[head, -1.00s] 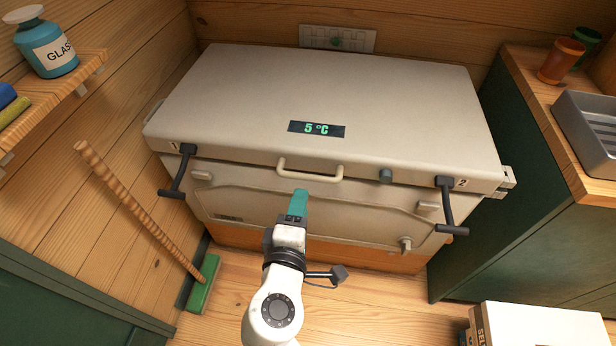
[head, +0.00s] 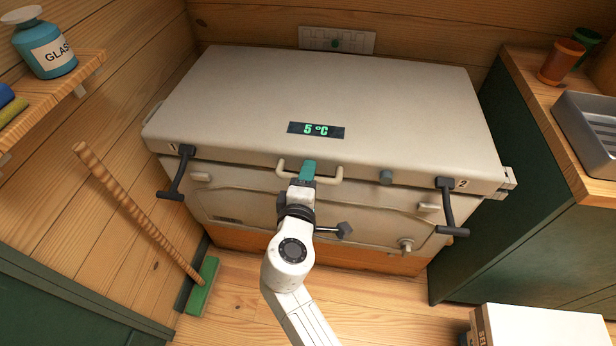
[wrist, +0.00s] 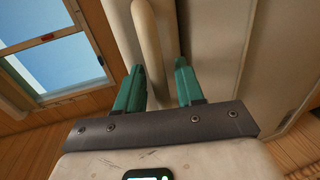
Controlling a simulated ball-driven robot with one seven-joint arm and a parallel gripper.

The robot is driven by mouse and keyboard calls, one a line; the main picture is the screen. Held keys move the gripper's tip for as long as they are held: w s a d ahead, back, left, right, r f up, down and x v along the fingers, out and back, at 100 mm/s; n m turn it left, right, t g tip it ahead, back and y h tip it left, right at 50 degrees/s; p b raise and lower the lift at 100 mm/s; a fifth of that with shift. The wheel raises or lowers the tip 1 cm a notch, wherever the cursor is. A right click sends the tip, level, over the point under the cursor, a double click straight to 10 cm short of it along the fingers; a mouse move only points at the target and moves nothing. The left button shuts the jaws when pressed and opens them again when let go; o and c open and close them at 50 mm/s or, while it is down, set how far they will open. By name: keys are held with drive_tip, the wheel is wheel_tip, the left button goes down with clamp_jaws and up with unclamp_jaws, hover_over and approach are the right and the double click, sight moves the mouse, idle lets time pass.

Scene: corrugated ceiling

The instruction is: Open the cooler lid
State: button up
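The cooler has a wide beige lid (head: 400,110) with a green "5 °C" display, and it lies shut on the cooler body (head: 350,212). A cream bar handle (head: 283,168) sits at the middle of the lid's front edge. My gripper (head: 308,168) is at this handle and hides its middle. In the wrist view, the teal fingers of my gripper (wrist: 158,82) stand apart. The handle bar (wrist: 147,45) runs between them, closer to the left finger; contact is unclear. Dark latch levers 1 (head: 178,174) and 2 (head: 447,208) slant down at the front corners.
A green cabinet with a wooden top (head: 540,115) stands close on the right. A broom (head: 135,208) leans on the left wall below a shelf (head: 55,92). A white box (head: 545,325) is at the lower right. Wooden floor shows in front of the cooler.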

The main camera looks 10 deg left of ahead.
clamp_jaws()
idle(0.4)
